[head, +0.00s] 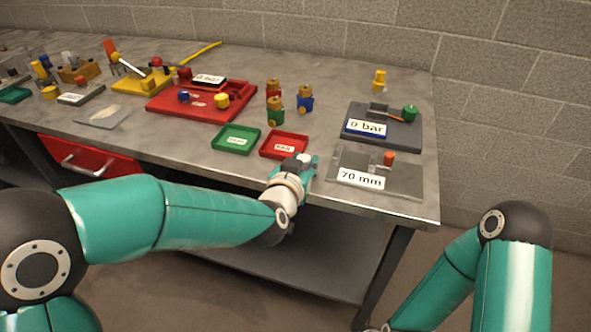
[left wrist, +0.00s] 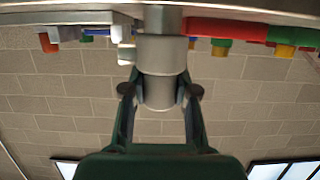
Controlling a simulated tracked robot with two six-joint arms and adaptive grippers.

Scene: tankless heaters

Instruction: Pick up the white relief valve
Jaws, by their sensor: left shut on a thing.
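My left gripper (head: 307,165) is at the table's front edge, in front of the red tray. In the left wrist view the left gripper (left wrist: 160,92) is shut, with a finger on each side of a pale grey-white cylindrical valve (left wrist: 161,57). A small white side outlet sticks out from the valve. The wrist picture is upside down, with the table along its top. In the head view only a small whitish part of the valve (head: 304,158) shows at the gripper. I cannot tell whether the valve touches the table. My right gripper is out of view.
The red tray (head: 270,153) and green tray (head: 226,146) lie just behind the gripper. The 70 mm gauge plate (head: 404,178) is close on the right, with the 0 bar stand (head: 412,133) behind it. Several small valves stand behind the trays.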

